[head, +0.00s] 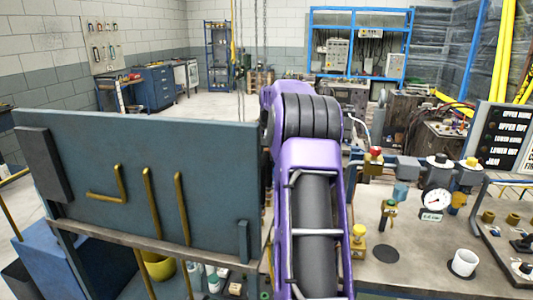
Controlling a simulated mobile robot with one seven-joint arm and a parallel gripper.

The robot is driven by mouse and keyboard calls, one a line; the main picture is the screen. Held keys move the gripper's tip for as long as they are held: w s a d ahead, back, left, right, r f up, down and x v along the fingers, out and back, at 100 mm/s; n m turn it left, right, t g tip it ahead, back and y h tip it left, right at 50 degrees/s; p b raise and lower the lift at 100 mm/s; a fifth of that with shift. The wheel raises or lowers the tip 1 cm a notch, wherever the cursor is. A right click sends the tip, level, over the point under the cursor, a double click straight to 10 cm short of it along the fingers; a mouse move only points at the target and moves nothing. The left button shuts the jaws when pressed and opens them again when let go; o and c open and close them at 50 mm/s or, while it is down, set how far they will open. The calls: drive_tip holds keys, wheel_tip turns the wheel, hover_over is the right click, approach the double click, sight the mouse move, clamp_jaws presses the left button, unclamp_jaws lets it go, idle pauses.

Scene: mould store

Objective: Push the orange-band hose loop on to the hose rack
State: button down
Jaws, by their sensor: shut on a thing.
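My purple arm reaches away from me through the middle of the head view and covers what lies behind it. My gripper is not visible; the arm hides it or it is out of frame. I cannot make out the orange-band hose loop. I cannot pick out the hose rack with certainty. A blue-grey upright panel (220,150) with brass-coloured bars (150,205) stands left of the arm, but I cannot tell whether it is the rack.
Right of my arm, a bench top (405,262) carries a dial gauge (434,200), a white cup (464,263), a yellow-topped fitting (358,240) and several valves. A labelled board (497,140) stands at the far right. Behind are a blue cabinet (158,88) and open floor (215,108).

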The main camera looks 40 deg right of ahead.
drive_tip(key=shift+f+b, duration=0.5)
drive_tip(key=shift+f, duration=0.85)
idle(1.9)
drive_tip(key=shift+d+f, duration=0.1)
drive_tip(key=c, duration=0.6)
unclamp_jaws()
drive_tip(key=shift+s+d, duration=0.15)
drive_tip(key=shift+o, duration=0.4)
drive_tip(key=p+v, duration=0.1)
drive_tip(key=v, duration=1.6)
drive_tip(key=shift+r, duration=0.2)
